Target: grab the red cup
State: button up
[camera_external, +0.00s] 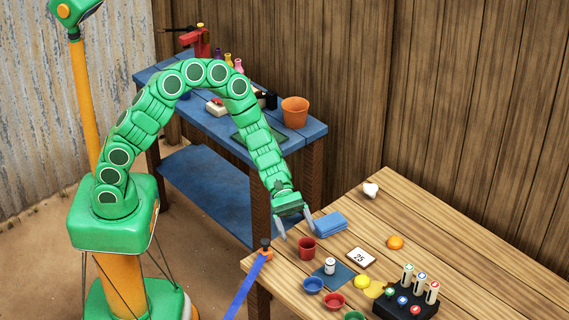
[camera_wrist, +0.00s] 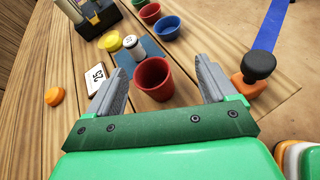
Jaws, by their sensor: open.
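The red cup (camera_external: 307,248) stands upright on the wooden table near its left corner. In the wrist view the red cup (camera_wrist: 153,79) shows its open top and sits between the two fingers, a little beyond their tips. My gripper (camera_external: 296,228) is open and empty, pointing down above the table just behind and left of the cup. In the wrist view my gripper (camera_wrist: 164,78) has its grey fingers spread wide.
A folded blue cloth (camera_external: 329,224) lies behind the cup. A card marked 25 (camera_external: 361,258), a white bottle (camera_external: 329,266) and a blue bowl (camera_external: 312,285) are close by. An orange and black clamp (camera_wrist: 253,76) sits at the table edge. The table's far side is mostly clear.

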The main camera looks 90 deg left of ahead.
aim_at(310, 254)
jog(key=f, duration=0.1)
jog(key=f+n, duration=0.1)
jog(key=a+f+n, duration=0.1)
jog(key=shift+w+a+f+t+y, duration=0.1)
jog(key=shift+w+f+t+y, duration=0.15)
jog(key=shift+w+t+y, duration=0.05)
jog(key=shift+x, duration=1.35)
jog(key=x, duration=0.3)
jog(key=shift+w+f, duration=0.15)
jog(key=shift+w, duration=0.25)
jog(key=shift+x, duration=0.75)
jog(key=c, duration=1.1)
jog(key=shift+o, duration=0.2)
